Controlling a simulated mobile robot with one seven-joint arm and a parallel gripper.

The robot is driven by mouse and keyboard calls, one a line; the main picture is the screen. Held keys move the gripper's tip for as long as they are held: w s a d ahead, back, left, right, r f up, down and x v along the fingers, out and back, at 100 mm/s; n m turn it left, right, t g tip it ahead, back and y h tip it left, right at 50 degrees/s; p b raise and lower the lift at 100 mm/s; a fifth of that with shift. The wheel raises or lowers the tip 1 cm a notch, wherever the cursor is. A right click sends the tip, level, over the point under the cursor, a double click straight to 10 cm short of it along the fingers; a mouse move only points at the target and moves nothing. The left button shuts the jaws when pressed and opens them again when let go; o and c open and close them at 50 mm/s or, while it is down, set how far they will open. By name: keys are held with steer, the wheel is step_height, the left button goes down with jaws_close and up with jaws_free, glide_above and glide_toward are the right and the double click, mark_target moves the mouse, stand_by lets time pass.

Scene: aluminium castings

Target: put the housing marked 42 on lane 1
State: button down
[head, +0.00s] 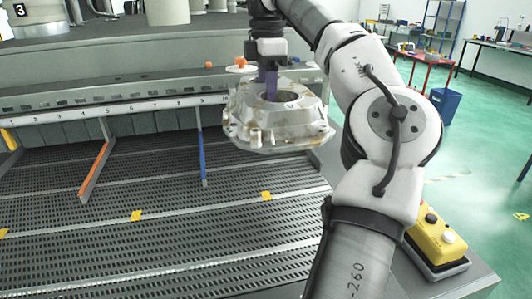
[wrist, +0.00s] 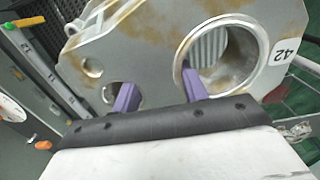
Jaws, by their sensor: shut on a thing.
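The housing (head: 300,118) is a grey aluminium casting with brownish stains. In the wrist view the housing (wrist: 150,45) shows a white label reading 42 (wrist: 285,54) beside its large round bore. My gripper (head: 268,82) is above it in the head view, gripping it from the top. In the wrist view my gripper (wrist: 158,88) has one purple finger in the large bore and the other at a smaller hole, shut on the wall between. The housing hangs roughly level, seemingly above the slatted bed (head: 190,250), right of the blue divider (head: 202,158).
An orange divider (head: 95,172) stands on the bed left of the blue one. A numbered strip (head: 130,104) runs along the back. Yellow marks (head: 136,216) lie on a cross rail. The front bed is clear. A yellow button box (head: 436,240) is at the right.

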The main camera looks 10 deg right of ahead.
steer(key=shift+f, duration=9.75)
steer(key=shift+f, duration=0.15)
steer(key=c, duration=0.8)
jaws_free()
steer(key=shift+s, duration=0.1)
steer(key=shift+o, duration=0.2)
step_height(320, 180, up, 12)
steer(key=b, duration=0.2)
